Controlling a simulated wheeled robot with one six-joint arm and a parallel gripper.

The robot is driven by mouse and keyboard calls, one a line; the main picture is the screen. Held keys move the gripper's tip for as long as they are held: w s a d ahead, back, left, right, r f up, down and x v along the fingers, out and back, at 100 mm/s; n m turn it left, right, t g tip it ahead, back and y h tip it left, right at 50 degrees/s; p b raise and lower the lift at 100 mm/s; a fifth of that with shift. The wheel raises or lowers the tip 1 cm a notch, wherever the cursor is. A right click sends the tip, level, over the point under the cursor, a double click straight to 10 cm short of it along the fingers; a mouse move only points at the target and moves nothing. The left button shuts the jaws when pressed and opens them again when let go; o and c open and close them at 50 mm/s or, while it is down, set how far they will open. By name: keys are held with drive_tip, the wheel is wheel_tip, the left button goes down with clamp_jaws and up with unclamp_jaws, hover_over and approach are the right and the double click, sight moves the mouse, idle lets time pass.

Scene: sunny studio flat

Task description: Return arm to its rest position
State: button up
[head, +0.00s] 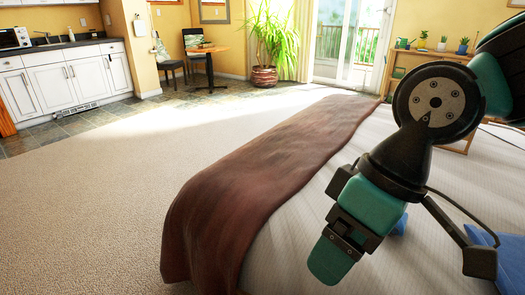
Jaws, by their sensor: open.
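My arm comes in from the right side of the head view, over the bed (285,235). My gripper (338,248) hangs low and tilted in front of the bed's white cover, its green tip pointing down and to the left. It is open, and I see nothing held in it. The view is nearly side-on, so the gap between the fingers is hard to make out.
A brown blanket (255,195) lies across the bed's end. Blue items (485,240) lie partly hidden behind my arm. Open carpet (90,200) spreads at left. White kitchen cabinets (70,80), a small table (207,50) and a potted plant (264,77) stand farther back.

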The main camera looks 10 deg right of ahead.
wheel_tip(320, 180, up, 21)
drive_tip(key=p, duration=1.9)
drive_tip(key=shift+f, duration=0.15)
